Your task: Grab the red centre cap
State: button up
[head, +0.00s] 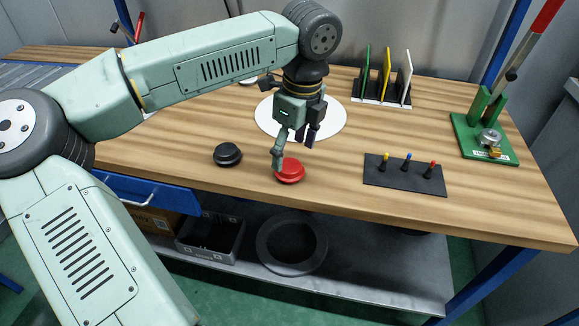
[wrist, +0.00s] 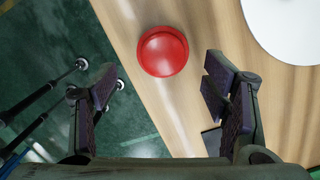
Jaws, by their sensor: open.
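The red centre cap (head: 289,171) lies on the wooden table near its front edge. It also shows in the wrist view (wrist: 162,51), in the upper middle, ahead of the fingertips and between their lines. My gripper (head: 294,148) is open and empty, just above and behind the cap in the head view. In the wrist view my gripper (wrist: 163,88) has its two dark fingers spread wide, with nothing between them. One finger partly overlaps the cap's left side in the head view; I cannot tell whether it touches.
A black cap (head: 227,154) lies left of the red one. A white disc (head: 301,117) lies behind my gripper. A dark mat (head: 405,174) with small coloured-top tools is to the right. A coloured-panel rack (head: 383,89) and a green fixture (head: 484,137) stand further off.

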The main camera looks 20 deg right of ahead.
aim_at(290, 165)
jog(key=shift+w+f+p, duration=0.2)
jog(key=shift+f+p, duration=0.35)
jog(key=shift+f, duration=0.8)
jog(key=shift+w+f+p, duration=0.2)
jog(key=shift+f+p, duration=0.3)
jog(key=shift+f, duration=0.85)
jog(key=c, duration=0.8)
jog(key=shift+r, duration=0.2)
jog(key=shift+c, duration=0.2)
